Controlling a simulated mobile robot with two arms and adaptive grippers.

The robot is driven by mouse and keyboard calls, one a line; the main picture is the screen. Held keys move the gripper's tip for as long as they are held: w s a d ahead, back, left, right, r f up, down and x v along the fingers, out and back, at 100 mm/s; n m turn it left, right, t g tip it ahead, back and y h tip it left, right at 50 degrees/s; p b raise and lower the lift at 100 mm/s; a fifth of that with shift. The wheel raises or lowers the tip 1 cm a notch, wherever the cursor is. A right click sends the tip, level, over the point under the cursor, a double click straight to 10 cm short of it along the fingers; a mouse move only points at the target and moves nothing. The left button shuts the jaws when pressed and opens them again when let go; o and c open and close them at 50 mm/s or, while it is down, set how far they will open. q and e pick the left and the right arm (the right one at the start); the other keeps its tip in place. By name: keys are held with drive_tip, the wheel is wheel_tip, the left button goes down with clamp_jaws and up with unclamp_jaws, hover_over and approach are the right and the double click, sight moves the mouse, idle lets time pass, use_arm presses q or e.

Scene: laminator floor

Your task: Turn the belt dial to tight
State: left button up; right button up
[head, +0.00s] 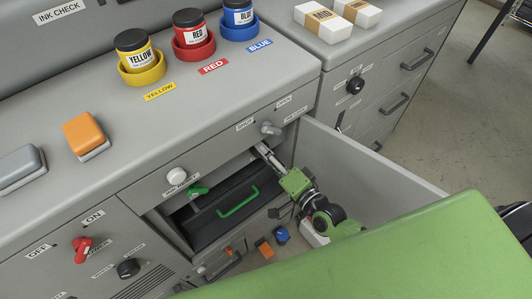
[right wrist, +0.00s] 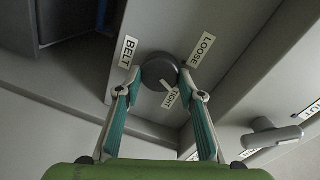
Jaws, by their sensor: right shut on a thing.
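The belt dial (right wrist: 160,70) is a dark round knob on a grey panel in the right wrist view, with BELT, LOOSE and TIGHT labels around it. A pale mark shows at its lower edge beside the TIGHT label (right wrist: 173,96). My right gripper (right wrist: 161,88) has one teal finger on each side of the dial and is shut on it. In the head view my right gripper (head: 268,157) reaches into the recess under the counter, and the dial is hidden there. My left gripper is not in view.
A grey lever (head: 270,128) sits just above my right gripper; it also shows in the wrist view (right wrist: 272,137). A dark drawer with a green handle (head: 238,201) is left of my arm. An open grey door panel (head: 370,165) stands at its right.

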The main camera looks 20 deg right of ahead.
drive_tip(key=shift+m, duration=1.2)
drive_tip(key=shift+b, duration=0.3)
drive_tip(key=o, duration=1.1)
drive_tip(key=v, duration=1.2)
drive_tip(key=shift+d, duration=0.2)
drive_tip(key=shift+w, duration=0.1)
